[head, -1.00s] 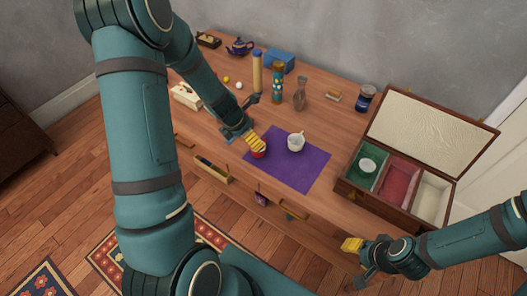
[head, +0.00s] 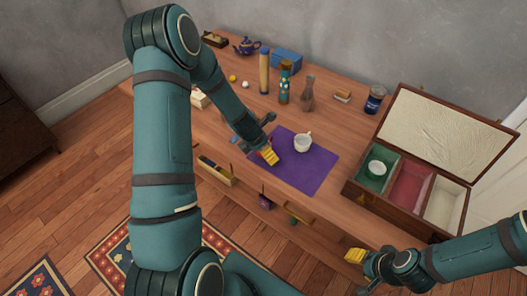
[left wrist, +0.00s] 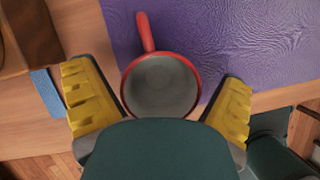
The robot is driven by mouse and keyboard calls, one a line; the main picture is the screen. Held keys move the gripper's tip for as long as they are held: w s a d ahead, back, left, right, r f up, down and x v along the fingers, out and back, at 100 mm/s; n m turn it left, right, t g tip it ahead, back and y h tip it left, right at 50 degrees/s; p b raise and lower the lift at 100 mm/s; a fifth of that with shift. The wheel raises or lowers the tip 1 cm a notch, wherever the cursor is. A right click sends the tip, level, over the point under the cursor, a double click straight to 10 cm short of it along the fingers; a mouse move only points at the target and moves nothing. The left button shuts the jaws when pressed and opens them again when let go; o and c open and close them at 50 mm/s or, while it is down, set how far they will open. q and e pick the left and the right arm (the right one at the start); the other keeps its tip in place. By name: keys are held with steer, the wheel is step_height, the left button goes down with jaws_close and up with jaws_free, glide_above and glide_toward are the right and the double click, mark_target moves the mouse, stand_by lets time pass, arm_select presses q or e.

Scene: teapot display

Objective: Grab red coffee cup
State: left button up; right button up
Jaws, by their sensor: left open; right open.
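The red coffee cup (left wrist: 194,70) shows in the left wrist view with a red rim, a grey inside and a red handle pointing up the picture. It stands at the edge of the purple cloth (left wrist: 250,35). My left gripper (left wrist: 158,92) is open, with its yellow fingers on either side of the cup and gaps showing on both sides. In the head view my left gripper (head: 269,156) covers nearly all of the cup. My right gripper (head: 358,262) is open and empty, off the table's front edge.
A white cup (head: 303,143) stands on the cloth, right of my left gripper. An open compartment box (head: 365,194) is at the right. Bottles, a blue teapot (head: 246,45) and a blue box (head: 287,60) stand behind. The cloth's right part is clear.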

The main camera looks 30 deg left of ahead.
arm_select(q)
steer(key=shift+r, duration=0.1)
steer(key=c, duration=1.3)
steer(key=shift+c, duration=0.2)
